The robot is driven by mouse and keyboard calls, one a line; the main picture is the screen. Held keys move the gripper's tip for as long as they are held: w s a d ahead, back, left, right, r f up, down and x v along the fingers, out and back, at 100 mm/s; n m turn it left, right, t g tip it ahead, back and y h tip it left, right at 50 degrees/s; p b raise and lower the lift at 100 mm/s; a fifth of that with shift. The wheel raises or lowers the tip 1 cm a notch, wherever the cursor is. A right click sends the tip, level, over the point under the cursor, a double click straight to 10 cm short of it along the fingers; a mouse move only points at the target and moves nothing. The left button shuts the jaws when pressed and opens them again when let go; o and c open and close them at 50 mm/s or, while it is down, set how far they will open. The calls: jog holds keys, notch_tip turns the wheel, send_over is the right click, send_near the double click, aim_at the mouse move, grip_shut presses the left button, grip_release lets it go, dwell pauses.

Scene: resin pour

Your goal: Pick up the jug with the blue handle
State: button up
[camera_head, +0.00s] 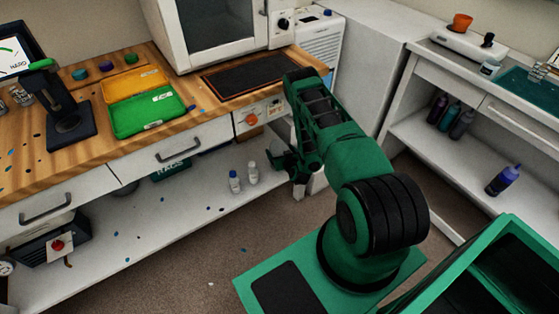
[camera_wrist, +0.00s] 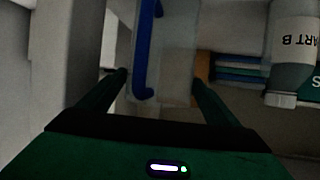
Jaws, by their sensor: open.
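The jug (camera_wrist: 178,45) shows in the wrist view as a pale, see-through body with a long blue handle (camera_wrist: 141,58) along its left side. It is at the top middle, and its upper part runs out of the picture. My gripper (camera_wrist: 160,82) is open, with one finger on each side of the jug's near end as seen here. I cannot tell whether either finger touches it. In the head view my gripper (camera_head: 284,162) is low beside the shelf under the wooden bench, and I cannot make out the jug there.
A bottle marked PART B (camera_wrist: 292,45) is close on the right in the wrist view. Two white bottles (camera_head: 235,182) stand on the lower shelf (camera_head: 150,232). A RAGS box (camera_head: 171,171) is further back. The wooden bench (camera_head: 60,165) overhangs this shelf.

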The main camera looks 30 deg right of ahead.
jog(key=shift+w+d, duration=0.1)
jog(key=shift+w, duration=0.15)
jog(key=shift+f, duration=0.1)
jog(key=shift+c, duration=0.6)
jog(key=c, duration=1)
jog(key=shift+c, duration=0.5)
